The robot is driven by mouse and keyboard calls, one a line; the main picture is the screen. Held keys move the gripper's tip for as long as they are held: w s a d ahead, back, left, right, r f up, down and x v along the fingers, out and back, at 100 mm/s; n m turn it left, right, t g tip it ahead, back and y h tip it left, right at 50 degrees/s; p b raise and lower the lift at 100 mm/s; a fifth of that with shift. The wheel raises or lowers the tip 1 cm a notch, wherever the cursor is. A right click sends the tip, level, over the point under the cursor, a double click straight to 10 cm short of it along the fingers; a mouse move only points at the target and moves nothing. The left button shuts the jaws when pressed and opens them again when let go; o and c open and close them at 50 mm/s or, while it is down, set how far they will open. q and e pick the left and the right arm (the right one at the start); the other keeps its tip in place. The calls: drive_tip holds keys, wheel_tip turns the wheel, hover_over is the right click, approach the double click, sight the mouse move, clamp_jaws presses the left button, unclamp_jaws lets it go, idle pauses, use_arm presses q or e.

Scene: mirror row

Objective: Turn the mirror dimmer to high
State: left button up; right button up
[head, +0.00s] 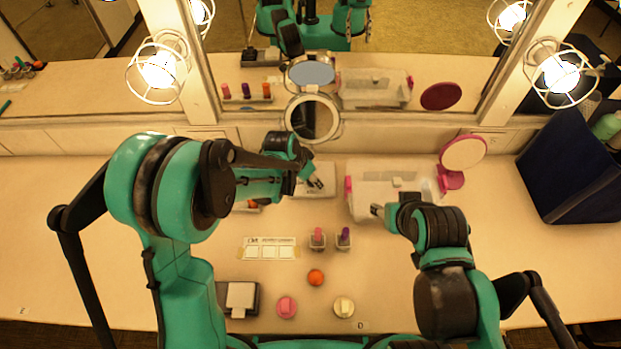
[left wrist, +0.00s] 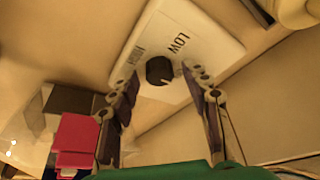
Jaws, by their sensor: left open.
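The dimmer is a pale plate (left wrist: 205,38) with a round black knob (left wrist: 160,70), in the left wrist view. The words LOW and HIGH are printed beside the knob, LOW to the right of HIGH. A small pale mark shows at the knob's lower edge; its exact setting is hard to read. My left gripper (left wrist: 163,82) is open, its fingertips apart on either side of the knob; contact cannot be told. In the head view, my left gripper (head: 316,183) is over the pale plate (head: 324,170) below the round mirror. My right gripper (head: 377,210) is by a clear box, its jaws too small to read.
The clear box (head: 368,204) and a pink hand mirror (head: 463,154) stand right of the dimmer.

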use_arm(q)
clamp_jaws()
drive_tip(key=n+y, duration=0.1)
drive_tip(key=n, duration=0.2)
drive_tip(key=n+t+y, duration=0.1)
drive_tip(key=n, duration=0.1)
drive_tip(key=shift+s+d+n+b, duration=0.1)
drive_tip(key=shift+d+n+b, duration=0.05)
drive_tip(key=shift+n+b, duration=0.25)
drive_tip(key=n+y, duration=0.1)
drive_tip(key=n, duration=0.1)
drive_tip(key=n+y, duration=0.1)
drive_tip(key=n, duration=0.2)
drive_tip(key=shift+d, duration=0.15)
drive_tip(key=n+y, duration=0.1)
drive_tip(key=n, duration=0.2)
drive_tip(key=n+y, duration=0.1)
drive_tip(key=n, duration=0.1)
drive_tip(key=shift+d+n+g+b, duration=0.15)
drive_tip(key=shift+n+g+b, duration=0.15)
drive_tip(key=shift+n+g, duration=0.1)
drive_tip(key=n+g+y, duration=0.1)
drive_tip(key=n, duration=0.4)
drive_tip(key=shift+g, duration=0.3)
